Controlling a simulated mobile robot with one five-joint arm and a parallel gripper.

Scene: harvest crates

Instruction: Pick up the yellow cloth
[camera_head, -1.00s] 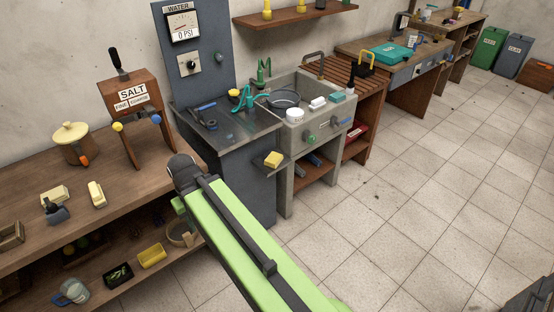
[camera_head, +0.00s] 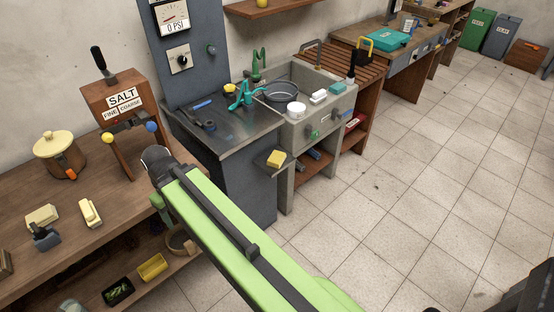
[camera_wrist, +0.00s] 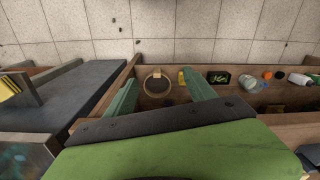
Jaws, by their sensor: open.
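A small yellow block-like bundle (camera_head: 276,158), perhaps the folded yellow cloth, lies on a small grey side ledge of the dark sink counter. A striped yellow thing (camera_wrist: 9,88), likely the same one, shows at the far left edge of the wrist view. Another yellow item (camera_head: 152,267), shaped like a shallow tray, lies on the lower wooden shelf. My gripper (camera_wrist: 160,77) is open and empty in the wrist view, its two green fingers apart above the lower shelf. In the head view my arm ends left of the counter, and the fingertips are mostly hidden.
The wooden bench (camera_head: 75,215) at left holds a lidded pot (camera_head: 60,155), a salt dispenser (camera_head: 122,108) and pale yellow blocks. A round container (camera_wrist: 157,82) sits on the lower shelf between my fingers in the picture. The tiled floor at right is largely clear.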

